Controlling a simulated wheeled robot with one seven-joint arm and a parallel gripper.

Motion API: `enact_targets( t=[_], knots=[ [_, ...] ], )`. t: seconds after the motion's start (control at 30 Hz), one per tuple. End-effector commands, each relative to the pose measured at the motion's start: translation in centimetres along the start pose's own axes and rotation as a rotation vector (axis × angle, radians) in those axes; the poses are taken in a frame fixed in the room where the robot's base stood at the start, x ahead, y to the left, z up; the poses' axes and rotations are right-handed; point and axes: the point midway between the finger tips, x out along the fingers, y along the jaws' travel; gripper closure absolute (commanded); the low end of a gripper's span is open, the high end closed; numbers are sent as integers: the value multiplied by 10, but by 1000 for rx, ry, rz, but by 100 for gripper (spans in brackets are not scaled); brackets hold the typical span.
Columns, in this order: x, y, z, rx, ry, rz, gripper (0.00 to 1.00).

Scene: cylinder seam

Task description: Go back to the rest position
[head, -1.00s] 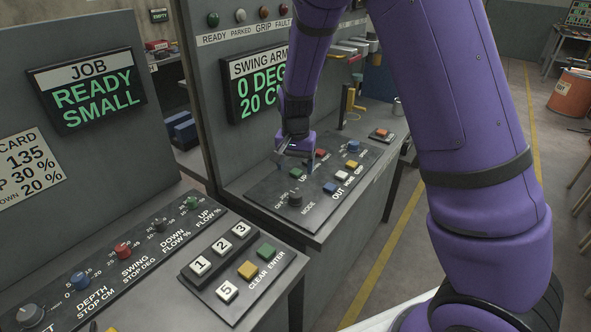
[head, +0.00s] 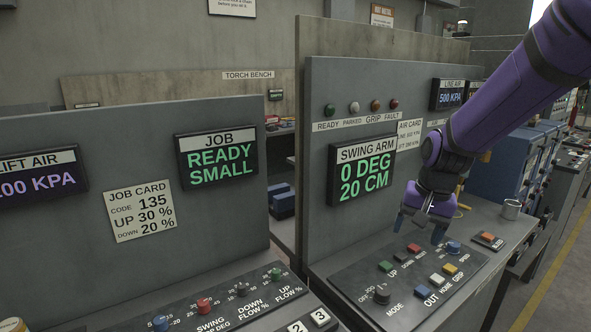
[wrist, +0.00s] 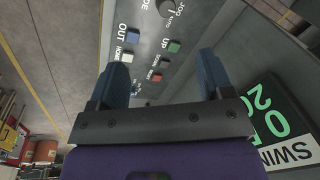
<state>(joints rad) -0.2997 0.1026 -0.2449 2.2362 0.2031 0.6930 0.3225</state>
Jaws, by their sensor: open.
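My gripper (head: 424,226) is open and empty, above the swing arm control panel (head: 350,276) in the head view. In the wrist view its two blue fingers (wrist: 165,85) stand wide apart with nothing between them. Beyond them the panel (wrist: 185,55) shows its blue, white, green and red buttons. The fingertips appear apart from the buttons. My purple arm reaches in from the upper right of the head view.
The swing arm display (head: 362,170) reads 0 DEG, 20 CM on the upright grey board behind the panel. The job display (head: 217,158) reads READY SMALL. A metal cup (head: 511,209) and an orange-button box (head: 487,241) stand right of the panel. Floor shows at far right.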

Motion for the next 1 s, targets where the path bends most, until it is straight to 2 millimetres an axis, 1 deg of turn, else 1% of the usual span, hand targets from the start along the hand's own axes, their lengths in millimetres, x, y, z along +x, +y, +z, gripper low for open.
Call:
enact_targets(
  t=[0.03,0.2,0.37,0.5,0.8,1.0],
  knots=[
    [-14,4,6,-16,13,-14,27],
    [-52,20,28,-83,52,-43,27],
    [-84,35,52,-146,96,-60,27],
    [-108,49,74,-202,139,-65,27],
    [-147,80,126,-315,242,-44,27],
    [-162,100,160,-383,311,-8,27]
  ],
)
